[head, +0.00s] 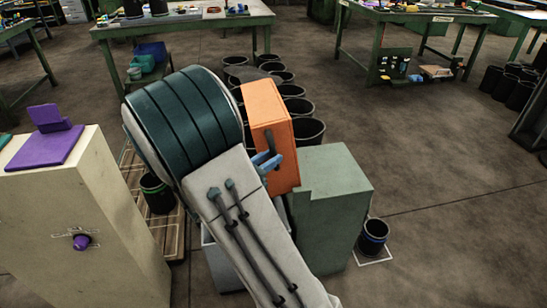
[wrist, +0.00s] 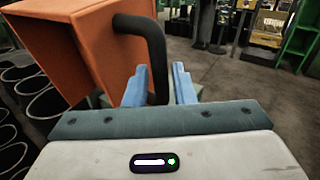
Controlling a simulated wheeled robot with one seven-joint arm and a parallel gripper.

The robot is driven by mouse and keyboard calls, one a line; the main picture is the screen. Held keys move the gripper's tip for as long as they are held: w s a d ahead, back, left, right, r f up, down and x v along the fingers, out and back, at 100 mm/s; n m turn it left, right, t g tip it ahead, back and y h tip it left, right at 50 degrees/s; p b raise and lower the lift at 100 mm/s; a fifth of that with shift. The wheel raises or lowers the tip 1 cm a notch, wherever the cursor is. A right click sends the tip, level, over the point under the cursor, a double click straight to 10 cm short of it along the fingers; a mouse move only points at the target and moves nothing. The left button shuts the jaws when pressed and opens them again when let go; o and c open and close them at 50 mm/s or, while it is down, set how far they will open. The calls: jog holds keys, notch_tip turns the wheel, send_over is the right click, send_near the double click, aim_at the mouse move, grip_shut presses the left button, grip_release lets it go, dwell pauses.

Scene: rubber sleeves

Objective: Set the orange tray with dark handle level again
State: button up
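The orange tray (head: 268,105) is a deep box tipped steeply onto its side, beside and partly in front of a grey-green block with a stepped top. I cannot tell what bears it. In the wrist view the tray (wrist: 75,55) fills the upper left, its open side facing left. Its dark bent handle (wrist: 155,45) comes off the right side and runs down between the blue fingers of my gripper (wrist: 160,85). The left finger is close to the handle; a narrow gap shows at the right finger. In the head view my gripper (head: 265,162) is at the tray's lower left, and my arm hides part of it.
The grey-green block (head: 335,205) stands right of my arm. A beige cabinet (head: 80,220) with a purple item (head: 48,145) on top is at left. Several black sleeves (head: 306,130) stand behind the tray. One dark sleeve (head: 373,237) is right of the block.

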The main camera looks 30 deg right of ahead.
jog(key=shift+x, duration=1)
grip_shut()
jog(key=shift+w, duration=0.1)
